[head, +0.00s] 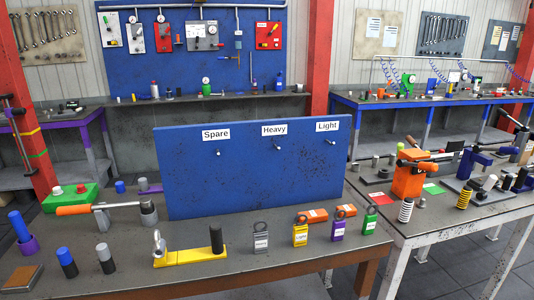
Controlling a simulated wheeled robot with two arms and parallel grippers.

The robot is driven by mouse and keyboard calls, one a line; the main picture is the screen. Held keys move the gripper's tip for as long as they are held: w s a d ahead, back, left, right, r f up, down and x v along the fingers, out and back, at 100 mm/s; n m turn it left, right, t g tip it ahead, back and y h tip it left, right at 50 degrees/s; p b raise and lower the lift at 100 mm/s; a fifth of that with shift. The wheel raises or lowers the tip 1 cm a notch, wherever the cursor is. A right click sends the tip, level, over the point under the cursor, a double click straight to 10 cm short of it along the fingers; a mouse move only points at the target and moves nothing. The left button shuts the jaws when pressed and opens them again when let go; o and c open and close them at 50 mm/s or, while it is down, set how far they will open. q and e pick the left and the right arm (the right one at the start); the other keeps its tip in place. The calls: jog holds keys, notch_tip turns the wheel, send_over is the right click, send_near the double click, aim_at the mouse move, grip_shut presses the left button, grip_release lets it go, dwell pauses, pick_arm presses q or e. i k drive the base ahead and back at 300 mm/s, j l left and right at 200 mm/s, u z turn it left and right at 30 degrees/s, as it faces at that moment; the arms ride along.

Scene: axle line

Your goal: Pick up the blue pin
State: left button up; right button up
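Several blue cylindrical parts stand at the left of the near workbench. One is a tall blue pin (19,226) leaning slightly in a purple ring (29,246). One is a dark cylinder with a blue top (66,261), standing upright in front of it. A short blue cylinder (120,187) stands farther back beside the green box. I cannot tell which of them is the task's blue pin. Neither of my grippers shows in the head view.
The near bench (215,275) also bears a grey-topped cylinder (105,257), a yellow fixture (190,257) with a black post, a green box (72,197), an orange-handled tool (87,209) and several coloured tags. A blue board (250,180) with hooks stands behind. A second bench stands right.

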aim_at(63, 255)
jog(key=u, duration=1.35)
jog(key=i+l+z, duration=0.25)
jog(key=z, duration=0.15)
jog(key=i+z, duration=0.35)
jog(key=i, duration=0.15)
